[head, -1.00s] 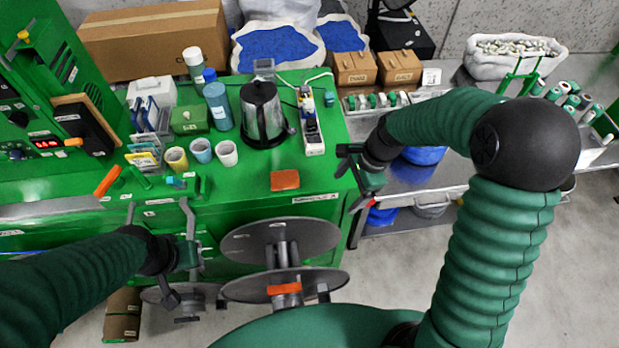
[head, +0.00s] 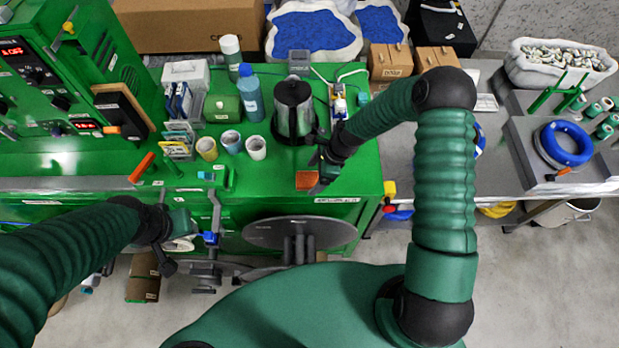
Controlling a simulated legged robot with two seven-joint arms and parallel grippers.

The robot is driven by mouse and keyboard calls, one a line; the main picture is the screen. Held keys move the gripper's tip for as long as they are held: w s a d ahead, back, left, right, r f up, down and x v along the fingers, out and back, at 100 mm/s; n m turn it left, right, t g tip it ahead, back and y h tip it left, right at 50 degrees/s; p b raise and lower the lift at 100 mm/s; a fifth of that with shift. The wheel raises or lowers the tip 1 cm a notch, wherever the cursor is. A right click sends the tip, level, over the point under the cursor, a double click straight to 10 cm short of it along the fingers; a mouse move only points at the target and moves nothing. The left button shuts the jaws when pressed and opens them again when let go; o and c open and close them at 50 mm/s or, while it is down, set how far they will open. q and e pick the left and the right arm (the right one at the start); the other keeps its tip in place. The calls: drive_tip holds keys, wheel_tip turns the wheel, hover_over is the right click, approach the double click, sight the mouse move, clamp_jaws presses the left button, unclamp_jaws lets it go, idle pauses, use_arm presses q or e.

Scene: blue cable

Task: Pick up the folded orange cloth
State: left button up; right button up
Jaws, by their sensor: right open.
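The folded orange cloth (head: 306,180) lies flat near the front edge of the green bench top (head: 262,188). My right gripper (head: 317,166) is open at the cloth's right side, with its jaws pointing left. Its lower finger overlaps the cloth's right edge in the head view, and I cannot tell whether they touch. My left gripper (head: 168,250) hangs in front of the bench at the left, well away from the cloth. Its jaws are too dark and small to read.
A kettle (head: 294,108) stands just behind the cloth, close to my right gripper. Several cups (head: 256,146) and a blue bottle (head: 250,95) stand to the left. A power strip (head: 339,102) lies behind right. The bench top left of the cloth is clear.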

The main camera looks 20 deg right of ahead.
sight(310, 181)
drive_tip(key=shift+w+a+f, duration=0.15)
drive_tip(key=shift+w+f, duration=0.15)
drive_tip(key=shift+f, duration=0.25)
drive_tip(key=shift+w+a+f, duration=0.15)
drive_tip(key=shift+w+f, duration=0.1)
drive_tip(key=shift+f, duration=0.3)
drive_tip(key=shift+w+f, duration=0.1)
drive_tip(key=shift+f, duration=0.05)
drive_tip(key=shift+s+d, duration=0.15)
drive_tip(key=shift+s, duration=0.15)
drive_tip(key=shift+f, duration=0.1)
drive_tip(key=shift+w, duration=0.1)
drive_tip(key=shift+c, duration=1)
use_arm(q)
drive_tip(key=shift+w+d+r, duration=0.15)
drive_tip(key=shift+w+d, duration=0.05)
drive_tip(key=shift+w, duration=0.2)
use_arm(e)
drive_tip(key=c, duration=1.3)
drive_tip(key=shift+o, duration=0.2)
